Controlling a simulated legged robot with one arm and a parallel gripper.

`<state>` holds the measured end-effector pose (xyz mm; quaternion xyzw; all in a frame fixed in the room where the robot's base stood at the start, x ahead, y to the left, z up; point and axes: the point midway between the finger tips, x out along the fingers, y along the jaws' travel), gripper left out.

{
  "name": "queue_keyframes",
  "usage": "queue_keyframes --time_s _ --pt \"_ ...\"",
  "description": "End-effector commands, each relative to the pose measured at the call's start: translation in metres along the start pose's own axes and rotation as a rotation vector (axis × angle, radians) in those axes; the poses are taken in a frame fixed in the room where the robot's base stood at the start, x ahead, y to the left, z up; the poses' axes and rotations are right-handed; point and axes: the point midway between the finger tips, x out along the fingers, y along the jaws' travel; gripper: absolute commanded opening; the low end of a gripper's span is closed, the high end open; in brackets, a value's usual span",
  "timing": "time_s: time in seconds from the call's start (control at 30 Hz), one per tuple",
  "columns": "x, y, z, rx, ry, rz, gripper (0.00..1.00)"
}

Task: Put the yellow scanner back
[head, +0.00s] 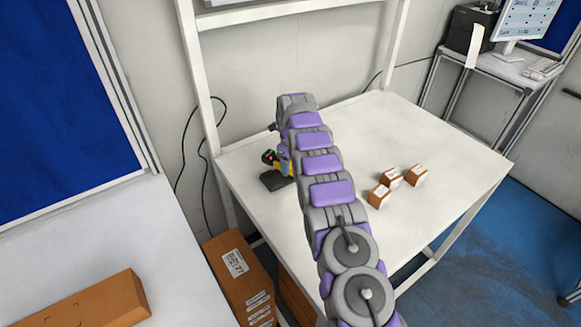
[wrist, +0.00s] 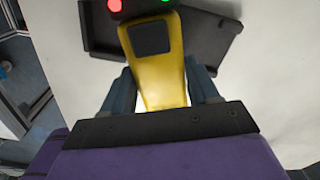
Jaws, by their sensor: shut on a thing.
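The yellow scanner (wrist: 158,75) is between the two fingers of my gripper (wrist: 163,85) in the wrist view. My gripper is shut on its yellow body. The scanner's dark head with a red and a green light is at the top edge of that view. A dark base (wrist: 105,35) lies on the white table just beyond and beneath the scanner. In the head view the scanner (head: 277,163) shows left of my arm, over or at the dark base (head: 273,181). I cannot tell whether the two touch. My arm hides most of the gripper there.
Several small orange-brown boxes (head: 391,177) stand on the white table (head: 440,150), right of my arm. A cardboard box (head: 240,270) stands below the table's left side. A long box (head: 85,305) lies on the left table. The table's back right is clear.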

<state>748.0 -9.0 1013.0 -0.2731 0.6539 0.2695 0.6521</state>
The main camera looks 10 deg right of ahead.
Motion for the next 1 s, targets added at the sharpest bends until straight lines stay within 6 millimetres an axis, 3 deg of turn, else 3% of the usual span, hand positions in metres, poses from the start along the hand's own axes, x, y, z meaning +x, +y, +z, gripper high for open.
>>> queue_keyframes --time_s 0.1,0.73,0.77,1.0 --pt "0.013 -0.004 -0.004 0.003 -0.003 0.002 0.2" --pt "0.022 0.0 0.001 0.002 -0.002 -0.004 0.2" --pt "0.022 -0.001 0.0 0.002 -0.002 -0.003 0.63" --pt "0.022 -0.004 -0.003 0.003 -0.005 0.0 0.85"
